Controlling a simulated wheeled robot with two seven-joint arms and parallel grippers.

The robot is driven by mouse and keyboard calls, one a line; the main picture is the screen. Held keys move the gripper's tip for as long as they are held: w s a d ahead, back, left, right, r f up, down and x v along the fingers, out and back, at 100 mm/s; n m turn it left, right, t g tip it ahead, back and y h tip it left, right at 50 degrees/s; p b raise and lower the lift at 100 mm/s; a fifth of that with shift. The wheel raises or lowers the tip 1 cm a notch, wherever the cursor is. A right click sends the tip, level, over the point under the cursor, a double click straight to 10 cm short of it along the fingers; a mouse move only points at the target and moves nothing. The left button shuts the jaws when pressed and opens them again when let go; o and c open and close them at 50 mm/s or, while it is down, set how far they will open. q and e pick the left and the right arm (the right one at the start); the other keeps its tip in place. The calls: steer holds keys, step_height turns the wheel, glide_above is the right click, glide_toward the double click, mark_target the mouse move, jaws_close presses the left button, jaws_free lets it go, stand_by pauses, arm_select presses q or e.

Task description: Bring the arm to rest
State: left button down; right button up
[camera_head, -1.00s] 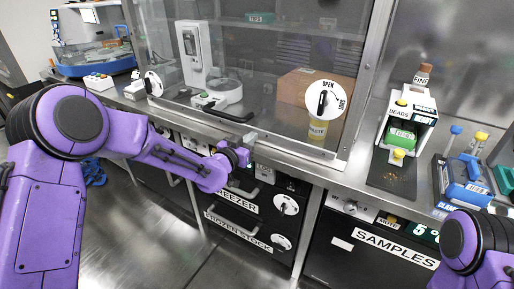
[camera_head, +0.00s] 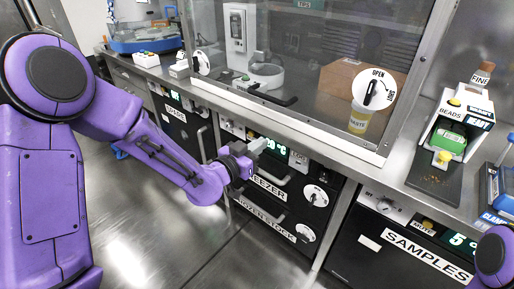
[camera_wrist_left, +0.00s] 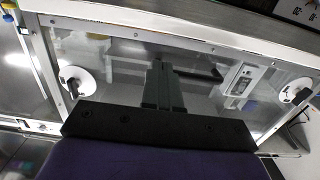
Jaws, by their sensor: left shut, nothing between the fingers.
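My left arm comes in from the left in the head view, purple and bent at the elbow. Its gripper (camera_head: 256,150) is shut and empty, held in front of the bench edge near the freezer (camera_head: 270,188) front. In the left wrist view the shut fingers (camera_wrist_left: 162,85) point toward the glass cabinet front. Of my right arm only a purple rounded part shows at the lower right corner of the head view; its gripper is out of view.
A glass-fronted cabinet (camera_head: 300,70) with an open/close dial (camera_head: 374,90) stands behind the gripper. Below are the freezer drawers and the samples unit (camera_head: 410,245). A beads dispenser (camera_head: 450,140) stands on the bench at right. The floor (camera_head: 150,225) at lower left is clear.

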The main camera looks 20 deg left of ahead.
arm_select(q)
steer(key=s+a+f+n+g+y+p, duration=0.25)
steer(key=s+f+n, duration=0.25)
steer(key=f, duration=0.3)
steer(key=s+a+f+n+g+y+p, duration=0.1)
steer(key=s+a+f+n+g+y, duration=0.3)
steer(key=f, duration=0.3)
steer(key=s+a+f+g+y+p, duration=0.1)
steer(key=s+f, duration=0.5)
steer(key=s, duration=0.7)
steer(key=s+a+f+n+g+y+p, duration=0.1)
steer(key=s+f+g, duration=0.5)
steer(key=s, duration=0.7)
steer(key=shift+f+p, duration=0.2)
steer(key=shift+p, duration=0.7)
